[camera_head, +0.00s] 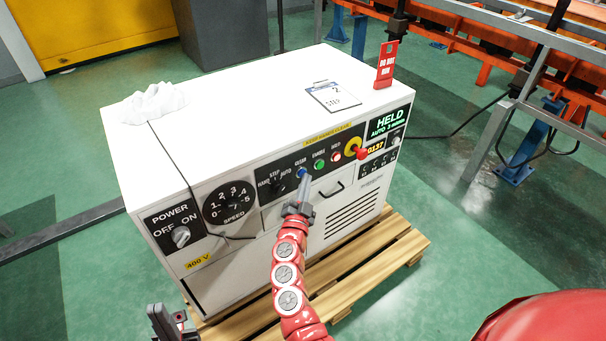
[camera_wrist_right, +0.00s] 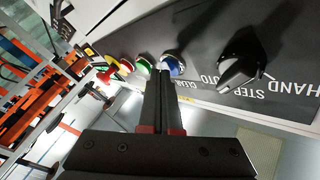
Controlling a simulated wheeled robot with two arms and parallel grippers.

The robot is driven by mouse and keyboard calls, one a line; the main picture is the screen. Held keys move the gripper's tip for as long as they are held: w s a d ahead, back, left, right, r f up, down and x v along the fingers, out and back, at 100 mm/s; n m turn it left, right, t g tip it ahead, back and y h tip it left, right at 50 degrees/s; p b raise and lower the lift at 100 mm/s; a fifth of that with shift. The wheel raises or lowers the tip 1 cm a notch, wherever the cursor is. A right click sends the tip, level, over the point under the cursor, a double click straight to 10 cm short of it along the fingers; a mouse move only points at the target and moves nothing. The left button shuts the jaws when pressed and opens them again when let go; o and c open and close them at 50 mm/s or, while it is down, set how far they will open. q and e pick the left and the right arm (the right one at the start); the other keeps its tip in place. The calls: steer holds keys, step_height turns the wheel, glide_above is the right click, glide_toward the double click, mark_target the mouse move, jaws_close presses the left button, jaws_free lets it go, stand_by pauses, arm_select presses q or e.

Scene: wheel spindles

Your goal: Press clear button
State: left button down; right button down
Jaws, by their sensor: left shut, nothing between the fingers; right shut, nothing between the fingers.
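The blue clear button (camera_head: 302,172) sits on the black strip of the white control cabinet, right of the hand/step/auto selector. My right gripper (camera_head: 304,188) is shut and empty, its fingertips just in front of the blue button. In the right wrist view the shut fingertips (camera_wrist_right: 161,75) point at the blue button (camera_wrist_right: 174,62), right at its lower left edge. I cannot tell whether they touch it. My left gripper (camera_head: 168,323) is low at the bottom left, shut and empty, away from the cabinet's buttons.
Beside the blue button are a green button (camera_head: 319,164), a red button (camera_head: 336,157) and a red emergency stop (camera_head: 361,154) on yellow. The selector knob (camera_wrist_right: 243,58) juts out on the other side. The cabinet (camera_head: 230,90) stands on a wooden pallet (camera_head: 400,250).

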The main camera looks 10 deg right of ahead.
stand_by(0.5)
steer(key=shift+s+d+p, duration=0.2)
steer(key=shift+s+p, duration=0.25)
steer(key=shift+s, duration=0.25)
steer(key=s, duration=0.1)
steer(key=s+d+p, duration=0.1)
steer(key=s, duration=0.2)
steer(key=shift+s+d+p, duration=0.3)
steer(key=shift+s+d, duration=0.05)
stand_by(0.5)
